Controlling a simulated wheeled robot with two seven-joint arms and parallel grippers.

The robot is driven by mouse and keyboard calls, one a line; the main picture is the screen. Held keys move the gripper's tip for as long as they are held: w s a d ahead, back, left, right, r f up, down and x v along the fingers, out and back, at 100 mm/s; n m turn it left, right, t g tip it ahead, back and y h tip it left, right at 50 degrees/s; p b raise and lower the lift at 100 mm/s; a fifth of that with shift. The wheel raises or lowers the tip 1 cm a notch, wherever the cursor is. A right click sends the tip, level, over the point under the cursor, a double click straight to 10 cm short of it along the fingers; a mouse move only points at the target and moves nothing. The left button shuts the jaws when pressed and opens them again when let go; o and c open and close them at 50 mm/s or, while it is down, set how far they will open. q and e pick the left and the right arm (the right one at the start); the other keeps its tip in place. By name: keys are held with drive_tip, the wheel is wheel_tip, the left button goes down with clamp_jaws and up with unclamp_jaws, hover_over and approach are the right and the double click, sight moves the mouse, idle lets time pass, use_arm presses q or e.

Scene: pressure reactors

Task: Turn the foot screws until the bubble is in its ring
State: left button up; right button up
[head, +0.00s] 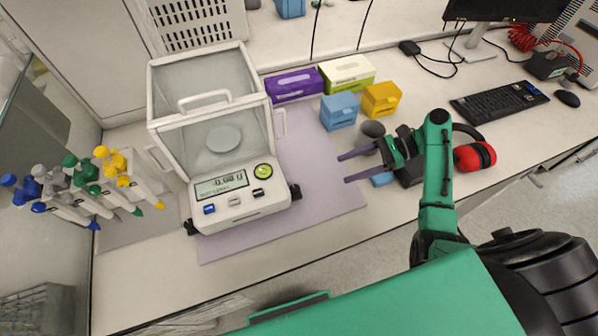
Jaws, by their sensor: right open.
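The analytical balance (227,160), a white box with clear glass walls, stands on a lilac mat (318,200). Its display (222,185) is lit with digits that I cannot read surely. A round green bubble level (263,171) sits on its front panel, right of the display; the bubble's place in the ring is too small to tell. Black foot screws show at the front right corner (295,191) and front left corner (190,227). My right gripper (344,168) is open and empty, its fingers pointing left, right of the balance and apart from it. My left gripper is out of view.
Blue (338,111) and yellow (381,99) boxes, a purple glove box (293,85) and a green-white box (346,74) stand behind. A grey cup (373,130) is beside my right gripper. Several pipettes (110,180) hang at left. Red earmuffs (474,156) lie at right. The mat's front right is clear.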

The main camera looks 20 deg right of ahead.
drive_tip(key=p, duration=0.1)
approach(298, 189)
drive_tip(key=shift+s+a, duration=0.25)
drive_tip(key=shift+a, duration=0.25)
drive_tip(key=x, duration=0.4)
drive_tip(key=shift+w+a+f+p, duration=0.1)
drive_tip(key=shift+w+f+p, duration=0.15)
drive_tip(key=shift+w+p, duration=0.1)
drive_tip(key=x, duration=0.2)
drive_tip(key=shift+w+a+f, duration=0.15)
drive_tip(key=shift+a+f, duration=0.1)
drive_tip(key=shift+a, duration=0.2)
drive_tip(key=shift+c, duration=0.8)
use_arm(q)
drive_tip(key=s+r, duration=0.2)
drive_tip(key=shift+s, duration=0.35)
use_arm(e)
drive_tip(key=shift+f, duration=0.1)
clamp_jaws()
